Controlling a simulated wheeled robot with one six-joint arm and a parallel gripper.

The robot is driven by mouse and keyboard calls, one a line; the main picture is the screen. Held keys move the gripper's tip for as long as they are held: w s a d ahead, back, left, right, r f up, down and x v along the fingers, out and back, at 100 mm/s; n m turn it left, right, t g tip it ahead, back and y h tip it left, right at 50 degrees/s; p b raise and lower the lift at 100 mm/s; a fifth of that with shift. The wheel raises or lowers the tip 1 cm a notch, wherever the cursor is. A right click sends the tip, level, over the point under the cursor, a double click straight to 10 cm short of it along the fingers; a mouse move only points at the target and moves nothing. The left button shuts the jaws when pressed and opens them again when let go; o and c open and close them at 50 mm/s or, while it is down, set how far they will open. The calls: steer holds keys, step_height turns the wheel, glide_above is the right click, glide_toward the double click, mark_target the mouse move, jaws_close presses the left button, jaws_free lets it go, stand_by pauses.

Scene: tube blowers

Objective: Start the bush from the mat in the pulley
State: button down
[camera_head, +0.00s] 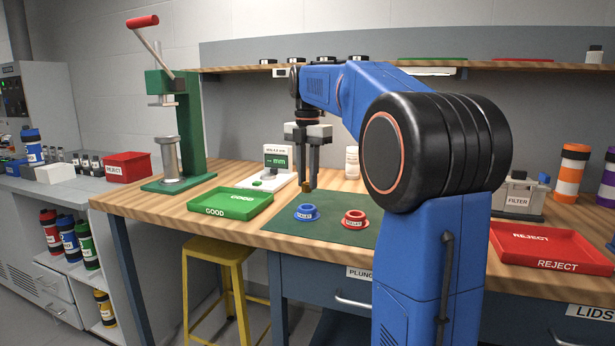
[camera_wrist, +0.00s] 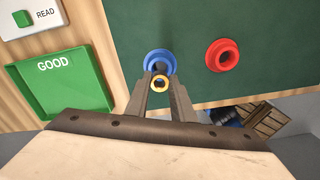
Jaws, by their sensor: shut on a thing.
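My gripper (camera_head: 308,183) is shut on a small brass-coloured bush (camera_head: 307,187), held above the dark green mat (camera_head: 335,237). In the wrist view, the bush (camera_wrist: 160,84) shows as a ring between the fingertips (camera_wrist: 160,90). A blue flanged pulley (camera_head: 307,213) sits on the mat below the gripper, with a visible gap under the bush. In the wrist view, the bush and fingers partly cover the blue pulley (camera_wrist: 155,56). A red flanged pulley (camera_head: 355,219) sits on the mat to its right; it also shows in the wrist view (camera_wrist: 222,55).
A green GOOD tray (camera_head: 232,204) lies left of the mat, with a gauge (camera_head: 277,165) behind. A green press (camera_head: 178,130) stands at the back left. A red REJECT tray (camera_head: 553,248) lies at the right. A shelf (camera_head: 262,68) runs above the bench.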

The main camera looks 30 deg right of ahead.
steer(key=shift+f, duration=1.95)
steer(key=shift+f, duration=0.8)
steer(key=c, duration=1.4)
jaws_free()
steer(key=shift+c, duration=0.2)
step_height(320, 180, up, 17)
steer(key=shift+r, duration=0.2)
steer(key=shift+s, duration=0.1)
